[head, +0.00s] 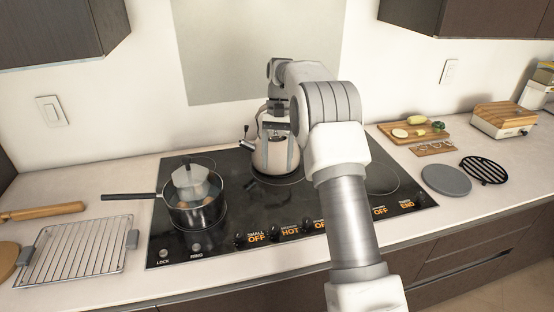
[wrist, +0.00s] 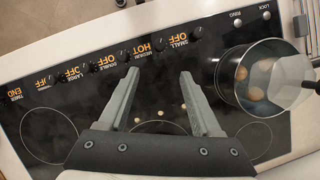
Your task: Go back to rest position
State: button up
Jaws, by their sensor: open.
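My gripper (wrist: 160,73) is open in the wrist view, with nothing between its two fingers. It hangs over the black cooktop (wrist: 85,115), pointing toward the knob row at the front. In the head view my arm reaches over the cooktop (head: 225,255) and partly covers the kettle (head: 277,155) at the back middle. The gripper's fingers are hard to make out there; I cannot tell whether they touch the kettle. The knob row (head: 275,231) lies along the front edge, and one label reads HOT while others read OFF.
A pot (head: 197,211) with egg-like items stands on the left burner, its handle pointing left. A wire rack (head: 77,250) lies farther left. A cutting board with vegetables (head: 413,132), a grey disc (head: 446,180) and a black trivet (head: 485,169) are on the right. Cabinets (head: 62,30) hang above.

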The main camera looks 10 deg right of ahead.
jog(key=s+a+r+n+t+h, duration=0.15)
jog(key=s+r+t, duration=0.35)
jog(key=s+r, duration=1)
jog(key=s+f+n+t, duration=0.1)
jog(key=s+f+t, duration=0.1)
jog(key=s, duration=0.6)
jog(key=s+a+f+n+t, duration=0.1)
jog(key=s+f+n+t, duration=0.1)
jog(key=s, duration=0.7)
jog(key=shift+s+a+t, duration=0.15)
jog(key=shift+s+t, duration=0.05)
jog(key=shift+t, duration=0.1)
